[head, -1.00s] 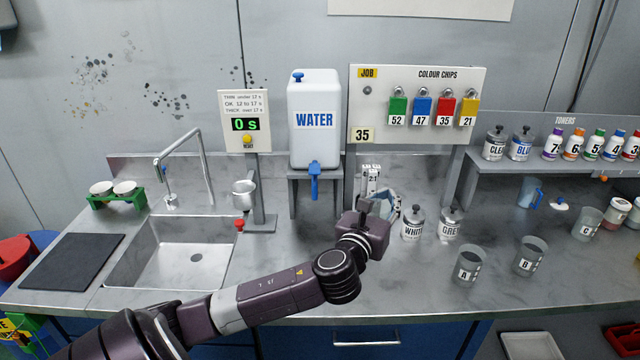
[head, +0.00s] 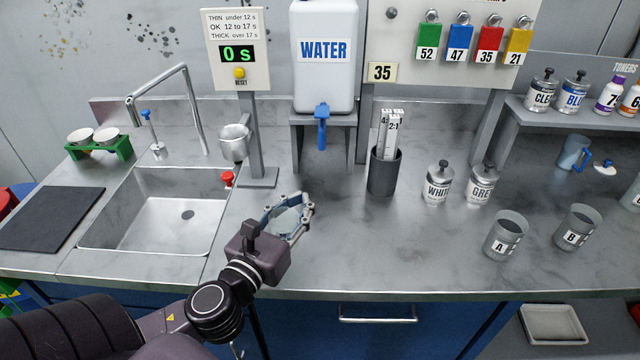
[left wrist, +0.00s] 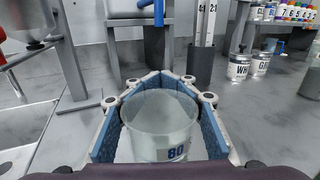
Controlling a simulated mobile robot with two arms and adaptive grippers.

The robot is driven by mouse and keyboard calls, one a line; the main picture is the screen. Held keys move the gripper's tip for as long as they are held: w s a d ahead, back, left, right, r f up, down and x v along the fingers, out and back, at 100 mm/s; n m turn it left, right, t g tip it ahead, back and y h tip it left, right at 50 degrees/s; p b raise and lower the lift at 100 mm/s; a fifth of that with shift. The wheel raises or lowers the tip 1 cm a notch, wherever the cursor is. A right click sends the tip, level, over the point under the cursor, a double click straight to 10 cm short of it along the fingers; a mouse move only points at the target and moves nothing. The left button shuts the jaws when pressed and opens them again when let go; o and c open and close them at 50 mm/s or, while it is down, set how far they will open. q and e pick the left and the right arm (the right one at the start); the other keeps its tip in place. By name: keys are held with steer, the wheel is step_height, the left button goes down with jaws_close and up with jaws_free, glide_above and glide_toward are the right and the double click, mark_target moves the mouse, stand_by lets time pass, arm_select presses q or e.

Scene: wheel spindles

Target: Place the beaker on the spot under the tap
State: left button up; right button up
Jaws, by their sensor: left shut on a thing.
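My left gripper (head: 287,214) is shut around the clear beaker (left wrist: 160,125), which shows upright between the blue finger pads in the left wrist view with a label reading 80. In the head view the beaker is hard to make out. The gripper is over the counter, right of the sink and in front of the water tank (head: 324,75). The tank's blue tap (head: 321,122) hangs at the front of its grey stand, behind and right of the gripper; it also shows in the left wrist view (left wrist: 158,12). My right gripper is out of view.
The timer post (head: 256,140) with a metal cup (head: 234,142) stands left of the tank. A dark holder with measuring strips (head: 384,172) and the WHITE tin (head: 437,184) stand to the right. The sink (head: 165,205) lies left. The counter before the tank is clear.

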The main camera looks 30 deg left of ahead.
arm_select(q)
steer(key=w, duration=0.5)
steer(key=w+a+p, duration=0.1)
steer(key=w, duration=0.5)
steer(key=w+a+p, duration=0.1)
steer(key=w, duration=0.4)
steer(key=shift+w+a, duration=0.15)
steer(key=shift+w, duration=0.05)
steer(key=shift+f, duration=1.8)
steer(key=shift+f, duration=0.1)
steer(key=o, duration=1.2)
steer(key=shift+c, duration=0.2)
steer(key=shift+s, duration=0.1)
